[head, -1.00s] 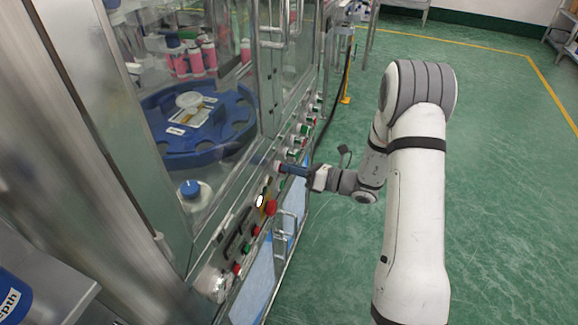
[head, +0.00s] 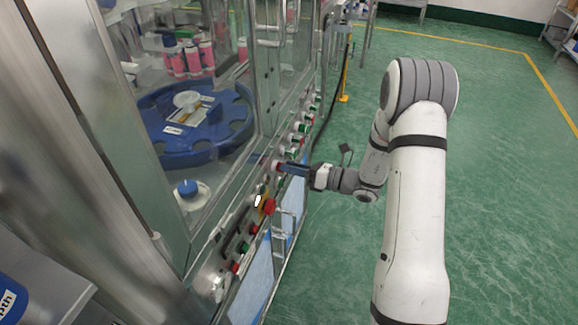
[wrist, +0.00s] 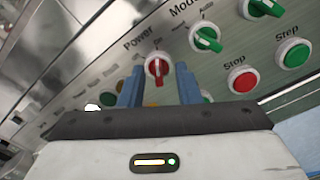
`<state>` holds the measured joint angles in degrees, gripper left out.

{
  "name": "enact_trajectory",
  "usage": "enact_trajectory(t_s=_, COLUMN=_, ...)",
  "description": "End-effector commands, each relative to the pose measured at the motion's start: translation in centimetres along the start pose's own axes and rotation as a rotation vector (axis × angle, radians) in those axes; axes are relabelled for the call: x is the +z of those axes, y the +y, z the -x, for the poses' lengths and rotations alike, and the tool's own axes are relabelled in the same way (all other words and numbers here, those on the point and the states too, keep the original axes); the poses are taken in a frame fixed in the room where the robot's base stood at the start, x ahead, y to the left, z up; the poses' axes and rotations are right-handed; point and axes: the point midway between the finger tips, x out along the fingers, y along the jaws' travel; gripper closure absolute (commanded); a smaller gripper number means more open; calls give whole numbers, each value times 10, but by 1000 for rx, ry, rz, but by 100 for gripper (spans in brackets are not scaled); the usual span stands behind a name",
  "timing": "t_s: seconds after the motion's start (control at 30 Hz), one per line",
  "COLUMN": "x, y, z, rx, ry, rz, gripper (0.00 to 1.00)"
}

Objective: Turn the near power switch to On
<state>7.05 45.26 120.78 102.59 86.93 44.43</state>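The near power switch is a red knob with a white round bezel (wrist: 157,68), under the label "Power" in the wrist view. In the head view the red switch (head: 277,166) shows at the fingertips. My gripper (wrist: 159,72) is open, with one blue finger on each side of the knob and gaps visible between. Whether either finger touches it I cannot tell. My gripper also shows in the head view (head: 286,168), reaching left to the panel.
A green Mode switch (wrist: 205,38), a red Stop button (wrist: 242,79) and a green Step button (wrist: 292,53) sit close to the right. A red emergency button (head: 268,207) and a metal handle (head: 283,225) stick out nearer me. The green floor at right is clear.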

Motion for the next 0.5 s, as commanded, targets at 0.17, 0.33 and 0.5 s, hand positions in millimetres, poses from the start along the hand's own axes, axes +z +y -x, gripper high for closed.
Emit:
enact_trajectory(t_s=0.17, x=0, y=-2, z=31, rx=-6, ry=-3, rz=0, gripper=70)
enact_trajectory(t_s=0.33, x=1, y=-3, z=57, rx=-5, ry=-4, rz=1, gripper=70)
enact_trajectory(t_s=0.5, x=2, y=-2, z=70, rx=-3, ry=-3, rz=1, gripper=70)
